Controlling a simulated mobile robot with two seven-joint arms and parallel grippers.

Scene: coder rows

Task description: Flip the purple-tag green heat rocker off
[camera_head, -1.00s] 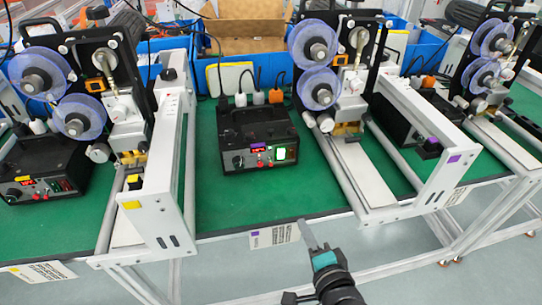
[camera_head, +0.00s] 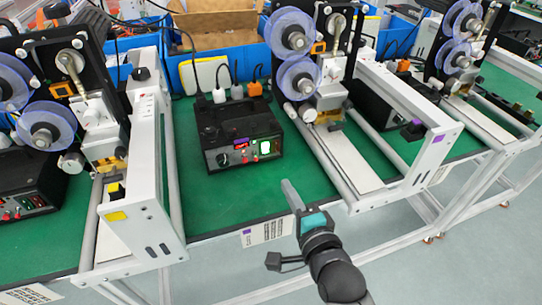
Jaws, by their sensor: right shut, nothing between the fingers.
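The black control box (camera_head: 238,133) stands on the green mat in the middle. Which way the rocker is tilted is too small to tell. My right gripper (camera_head: 290,192) comes up from the bottom, shut and empty, in front of the box and a little right of the rocker in the picture, apart from it. My left gripper is out of view.
A white machine frame (camera_head: 405,175) with a purple tag stands right of the box, another (camera_head: 140,195) with a yellow tag stands left. A second black box (camera_head: 28,180) is at far left. Green mat (camera_head: 215,205) in front of the panel is clear. Plugs and cables stand behind.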

